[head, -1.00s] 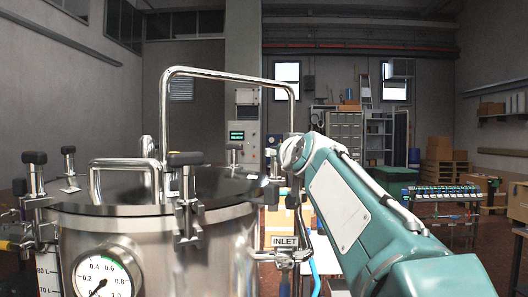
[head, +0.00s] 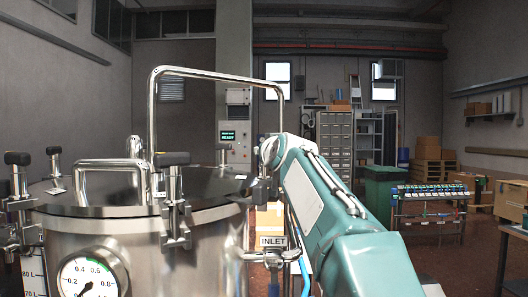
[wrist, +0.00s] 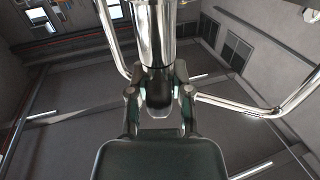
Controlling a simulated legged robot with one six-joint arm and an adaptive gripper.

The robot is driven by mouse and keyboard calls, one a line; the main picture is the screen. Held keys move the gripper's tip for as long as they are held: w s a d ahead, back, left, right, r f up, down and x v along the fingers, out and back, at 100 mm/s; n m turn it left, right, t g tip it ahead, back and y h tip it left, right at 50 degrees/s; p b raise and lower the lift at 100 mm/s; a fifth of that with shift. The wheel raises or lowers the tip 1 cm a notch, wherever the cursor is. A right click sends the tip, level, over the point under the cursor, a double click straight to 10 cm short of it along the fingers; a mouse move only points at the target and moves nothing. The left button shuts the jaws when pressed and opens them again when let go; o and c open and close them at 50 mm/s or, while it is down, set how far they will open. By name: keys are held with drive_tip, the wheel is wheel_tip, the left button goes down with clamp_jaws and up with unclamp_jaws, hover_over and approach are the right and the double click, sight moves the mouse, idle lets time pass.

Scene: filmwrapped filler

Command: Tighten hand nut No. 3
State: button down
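The steel vessel (head: 120,240) stands at the left of the head view, with black-topped hand nuts on clamps around its lid. One hand nut (head: 172,159) is at the front, others at the left (head: 17,158), back left (head: 53,150) and back right (head: 222,147). I see no numbers, so I cannot tell which is No. 3. My arm reaches to the right rim above the INLET tag (head: 273,241); the gripper is largely hidden there. In the wrist view, my gripper's fingers (wrist: 160,82) flank a dark, rounded part below a shiny cylinder (wrist: 155,35). Contact is unclear.
A tall chrome handle (head: 215,72) arches over the lid, near my arm, and a smaller handle (head: 112,163) stands at the front left. A pressure gauge (head: 90,278) faces me. A rack table (head: 430,195) and cartons (head: 430,150) stand farther right.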

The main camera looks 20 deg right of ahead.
drive_tip(key=shift+f+m+h, duration=0.15)
drive_tip(key=shift+m+h, duration=0.25)
drive_tip(key=shift+h, duration=0.2)
drive_tip(key=shift+m+h, duration=0.3)
drive_tip(key=shift+h, duration=0.2)
drive_tip(key=c, duration=0.5)
unclamp_jaws()
drive_tip(key=shift+c, duration=0.2)
drive_tip(key=shift+n+y, duration=0.6)
drive_tip(key=shift+y, duration=0.5)
